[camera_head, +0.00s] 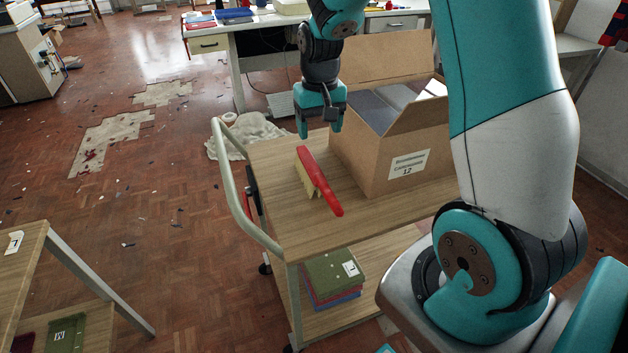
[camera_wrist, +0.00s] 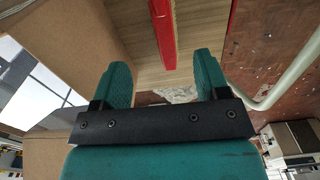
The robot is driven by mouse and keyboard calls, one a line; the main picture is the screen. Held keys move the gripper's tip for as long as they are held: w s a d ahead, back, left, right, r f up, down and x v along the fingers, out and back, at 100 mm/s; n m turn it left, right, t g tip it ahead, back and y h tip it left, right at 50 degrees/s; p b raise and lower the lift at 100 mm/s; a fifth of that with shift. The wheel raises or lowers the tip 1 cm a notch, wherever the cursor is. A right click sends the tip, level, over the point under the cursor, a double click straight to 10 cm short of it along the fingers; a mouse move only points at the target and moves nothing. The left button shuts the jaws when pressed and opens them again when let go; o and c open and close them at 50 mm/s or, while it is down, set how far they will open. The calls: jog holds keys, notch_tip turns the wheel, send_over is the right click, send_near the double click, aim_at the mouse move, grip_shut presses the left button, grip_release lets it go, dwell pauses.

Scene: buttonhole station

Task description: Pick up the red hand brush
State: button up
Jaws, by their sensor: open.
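The red hand brush (camera_head: 319,181) lies on the wooden top of a trolley (camera_head: 290,234), in front of a cardboard box. Its pale bristles face left and its red handle points toward the lower right in the head view. In the wrist view, part of the red brush (camera_wrist: 163,32) shows at the top, beyond the fingertips and between them from side to side. My gripper (camera_head: 319,131) is open and empty, with its fingers pointing down above the far end of the brush. The gap between fingertips and brush is hard to judge.
The open cardboard box (camera_head: 390,150) stands right of the brush, its flaps raised close to my gripper. The trolley's pale rail (camera_head: 236,195) runs along its left side. Folded cloths (camera_head: 332,277) lie on the lower shelf. A whitish cloth (camera_head: 247,134) lies on the floor behind.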

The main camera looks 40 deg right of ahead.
aim_at(318, 176)
notch_tip(318, 176, down, 17)
jog(key=shift+r+p, duration=0.15)
jog(key=shift+p, duration=0.3)
jog(key=c, duration=1.1)
jog(key=shift+c, duration=0.2)
jog(key=shift+r, duration=0.1)
notch_tip(318, 176, up, 10)
jog(key=shift+f, duration=0.1)
jog(key=shift+o, duration=1.1)
